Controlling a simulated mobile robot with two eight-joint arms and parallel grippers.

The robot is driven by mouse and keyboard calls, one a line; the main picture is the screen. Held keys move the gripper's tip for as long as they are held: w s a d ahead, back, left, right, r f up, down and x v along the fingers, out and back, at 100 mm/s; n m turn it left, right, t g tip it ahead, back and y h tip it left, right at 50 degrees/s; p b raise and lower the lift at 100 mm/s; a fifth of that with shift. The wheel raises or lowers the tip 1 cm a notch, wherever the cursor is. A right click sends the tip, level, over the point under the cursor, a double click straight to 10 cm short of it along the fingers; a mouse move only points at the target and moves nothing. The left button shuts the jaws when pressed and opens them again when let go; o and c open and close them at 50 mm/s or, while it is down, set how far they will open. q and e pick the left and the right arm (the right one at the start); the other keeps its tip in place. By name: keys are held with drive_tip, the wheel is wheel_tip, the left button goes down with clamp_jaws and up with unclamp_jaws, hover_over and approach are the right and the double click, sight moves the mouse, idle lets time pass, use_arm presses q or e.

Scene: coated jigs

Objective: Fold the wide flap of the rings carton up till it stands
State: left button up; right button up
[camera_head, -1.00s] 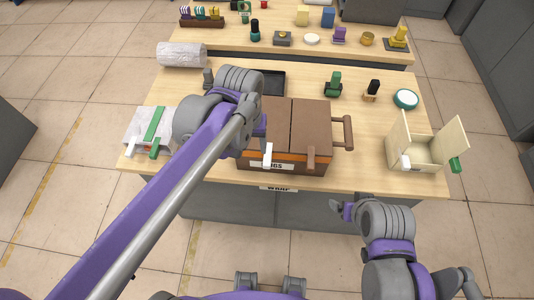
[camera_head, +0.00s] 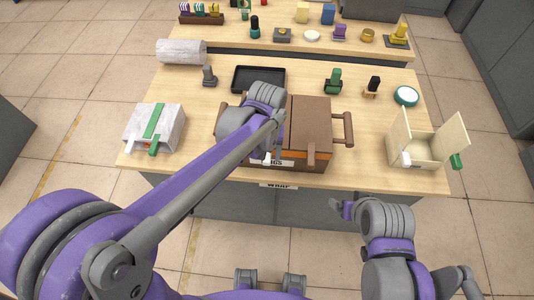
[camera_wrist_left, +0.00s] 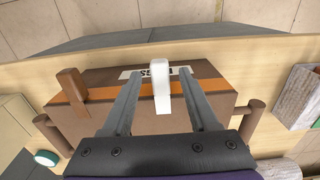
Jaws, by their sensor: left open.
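The rings carton (camera_head: 312,120) is a brown box with an orange band and a label on its front, near the table's front edge. Its top shows brown panels lying flat with a seam between them; my left arm hides the left part. A white tab (camera_wrist_left: 162,82) hangs over the label, and a brown tab (camera_wrist_left: 71,85) is on the same side. My left gripper (camera_head: 275,153) is open at the front of the carton. In the left wrist view its fingers (camera_wrist_left: 159,92) stand on either side of the white tab, apart from it. My right gripper (camera_head: 343,208) hangs before the table, its jaws unclear.
A cream open carton (camera_head: 430,148) stands at the right, and a white box with a green strip (camera_head: 168,122) at the left. A black tray (camera_head: 258,78) lies behind the rings carton. Stamps and a green-topped round pad (camera_head: 406,97) stand at the back right.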

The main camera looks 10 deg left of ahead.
use_arm(q)
drive_tip(key=shift+f, duration=0.3)
clamp_jaws()
idle(1.3)
